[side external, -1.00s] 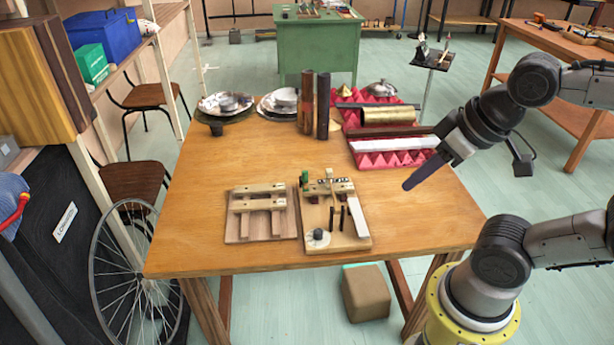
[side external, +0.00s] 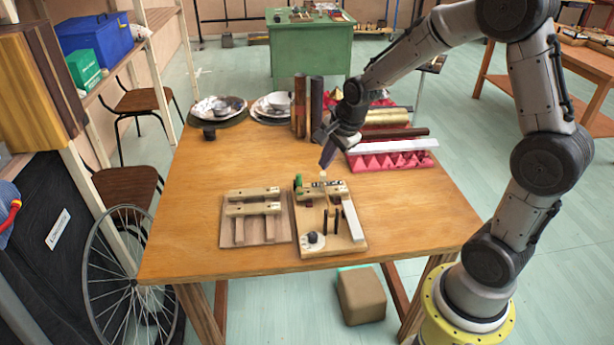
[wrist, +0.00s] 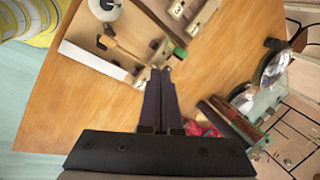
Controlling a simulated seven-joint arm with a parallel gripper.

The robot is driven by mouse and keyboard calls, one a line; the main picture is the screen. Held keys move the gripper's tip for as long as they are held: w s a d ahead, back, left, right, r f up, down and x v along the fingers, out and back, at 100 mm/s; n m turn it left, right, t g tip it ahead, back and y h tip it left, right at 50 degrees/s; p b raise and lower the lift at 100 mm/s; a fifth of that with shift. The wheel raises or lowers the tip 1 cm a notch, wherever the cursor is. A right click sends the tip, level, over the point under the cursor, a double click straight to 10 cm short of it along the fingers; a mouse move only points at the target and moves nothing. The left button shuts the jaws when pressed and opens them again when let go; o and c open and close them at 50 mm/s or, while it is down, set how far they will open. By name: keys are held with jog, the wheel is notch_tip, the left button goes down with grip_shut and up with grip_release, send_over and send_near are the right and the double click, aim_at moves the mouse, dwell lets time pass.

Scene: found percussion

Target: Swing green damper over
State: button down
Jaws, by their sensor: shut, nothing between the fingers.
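The green damper (side external: 298,182) is a small green piece at the far left corner of a wooden board (side external: 310,248). In the wrist view the green damper (wrist: 180,53) shows just beyond and to the right of my fingertips. My gripper (side external: 325,166) is shut and empty, its dark fingers pointing down above the far edge of the board. In the wrist view my gripper (wrist: 160,70) has its two fingers side by side over the board's edge. I cannot tell whether the fingertips touch anything.
A second wooden frame (side external: 250,215) lies left of the board. The table's front right (side external: 420,220) is clear.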

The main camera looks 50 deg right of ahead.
jog(key=f, duration=0.1)
send_near(301, 188)
notch_tip(301, 188, down, 4)
jog(key=s, duration=0.2)
jog(key=shift+w+d+f, duration=0.1)
jog(key=shift+w, duration=0.5)
jog(key=shift+w+d+f, duration=0.1)
jog(key=shift+w, duration=0.45)
jog(key=shift+w+d+r, duration=0.1)
jog(key=shift+w+d, duration=0.1)
jog(key=shift+w, duration=0.65)
